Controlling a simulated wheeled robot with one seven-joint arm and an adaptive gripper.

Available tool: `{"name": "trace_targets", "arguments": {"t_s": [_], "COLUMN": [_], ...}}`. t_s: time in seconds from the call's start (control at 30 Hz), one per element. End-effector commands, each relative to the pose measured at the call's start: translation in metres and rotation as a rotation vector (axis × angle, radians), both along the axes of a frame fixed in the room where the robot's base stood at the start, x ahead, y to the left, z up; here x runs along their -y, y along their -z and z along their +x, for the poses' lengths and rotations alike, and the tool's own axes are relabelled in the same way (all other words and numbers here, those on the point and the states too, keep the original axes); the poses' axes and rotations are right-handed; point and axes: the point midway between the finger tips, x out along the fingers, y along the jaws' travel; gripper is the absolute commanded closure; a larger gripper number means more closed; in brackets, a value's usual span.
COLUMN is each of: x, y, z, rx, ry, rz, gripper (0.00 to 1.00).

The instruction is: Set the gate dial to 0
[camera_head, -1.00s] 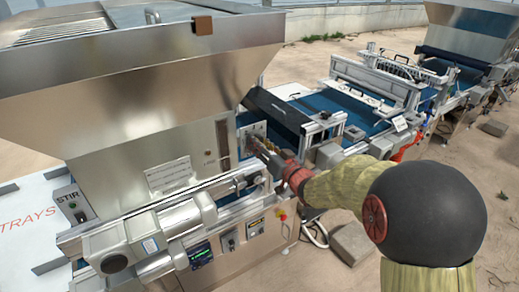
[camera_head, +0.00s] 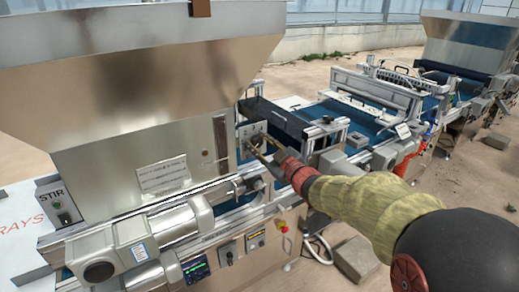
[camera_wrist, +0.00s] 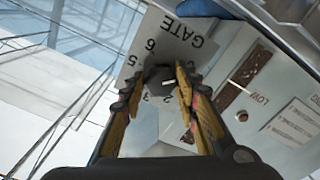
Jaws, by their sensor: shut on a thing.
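The gate dial (camera_wrist: 160,77) is a dark round knob with a short white mark, on a pale plate (camera_wrist: 183,36) lettered GATE with numbers around the knob. In the wrist view the plate appears rotated; 6, 5, 3 and 2 are readable, and I cannot see the 0. My gripper (camera_wrist: 160,92) has its two dark-and-yellow fingers on both sides of the dial, shut on it. The white mark's exact setting is unclear. In the head view the plate (camera_head: 250,131) is on the machine's side, and my gripper (camera_head: 258,148) reaches it from the right, hiding much of the dial.
A large metal hopper (camera_head: 120,70) rises left of the plate. A slot gauge marked LOW (camera_wrist: 248,75) is beside it. A STIR switch box (camera_head: 58,203) stands at far left. A blue conveyor (camera_head: 352,115) extends right.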

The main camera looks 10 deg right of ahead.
Motion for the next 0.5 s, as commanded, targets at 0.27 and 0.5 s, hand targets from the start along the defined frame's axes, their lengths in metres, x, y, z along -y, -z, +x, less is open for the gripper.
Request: {"name": "trace_targets", "arguments": {"t_s": [0.27,0.5], "x": [0.0003,0.0002], "y": [0.0024,0.002], "z": [-0.0001,-0.0001], "rx": [0.016,0.019], "ry": [0.001,0.001], "rz": [-0.061,-0.071], "gripper": [0.95,0.95]}}
